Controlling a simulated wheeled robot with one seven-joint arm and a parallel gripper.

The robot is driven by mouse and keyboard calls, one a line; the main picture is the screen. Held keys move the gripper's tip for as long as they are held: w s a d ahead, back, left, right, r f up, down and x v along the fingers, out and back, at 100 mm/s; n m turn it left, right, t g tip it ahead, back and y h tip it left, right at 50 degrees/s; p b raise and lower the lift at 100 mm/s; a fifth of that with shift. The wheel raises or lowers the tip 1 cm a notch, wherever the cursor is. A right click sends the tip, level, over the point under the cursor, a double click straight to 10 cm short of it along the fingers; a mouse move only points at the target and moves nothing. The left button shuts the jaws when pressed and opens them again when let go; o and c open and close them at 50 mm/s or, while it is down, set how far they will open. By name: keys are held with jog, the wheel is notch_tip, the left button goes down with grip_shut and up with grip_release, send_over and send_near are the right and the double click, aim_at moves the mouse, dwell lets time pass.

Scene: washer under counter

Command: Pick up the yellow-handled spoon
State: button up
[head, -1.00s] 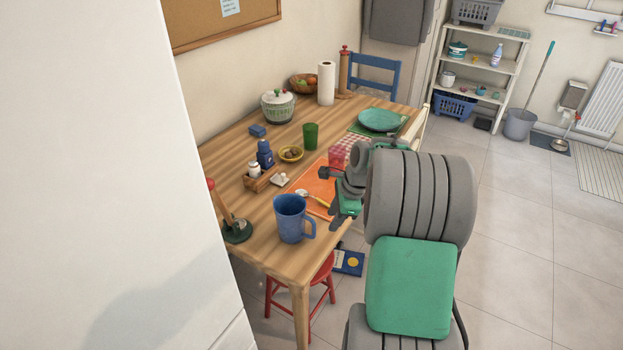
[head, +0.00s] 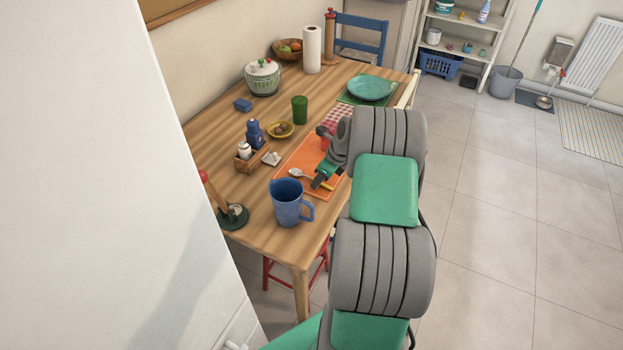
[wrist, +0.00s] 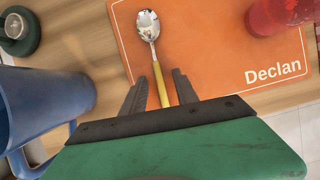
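The yellow-handled spoon (wrist: 149,28) lies on an orange placemat (wrist: 202,50) marked "Declan", its silver bowl pointing away from my gripper in the wrist view. Its yellow handle runs back between the two fingers of my gripper (wrist: 156,92), which are spread apart on either side of it. I cannot tell how high the fingers are above the mat. In the head view the spoon's bowl (head: 297,173) shows on the placemat (head: 308,153), and my gripper (head: 318,182) covers most of the handle.
A blue pitcher (wrist: 45,105) stands close on the left in the wrist view. A red cup (wrist: 282,14) stands at the mat's upper right.

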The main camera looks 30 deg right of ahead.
grip_shut()
dwell(0.6)
